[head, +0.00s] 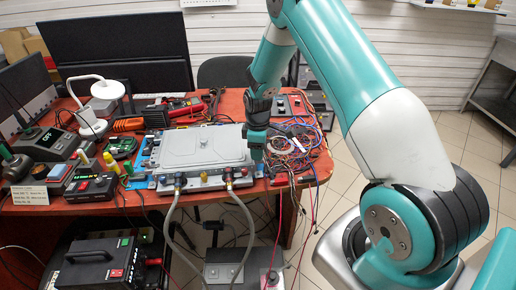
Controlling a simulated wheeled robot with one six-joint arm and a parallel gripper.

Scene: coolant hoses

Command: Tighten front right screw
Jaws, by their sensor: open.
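The front right screw cannot be made out; my gripper covers that corner. Whether the fingers touch the housing cannot be told from here.
Tangled wires (296,140) lie right of the housing, beside my gripper. A multimeter (186,106), chargers and small devices crowd the table's left and back (318,165). A black case (100,264) stands at the lower left. Open floor (450,135) lies at the right.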

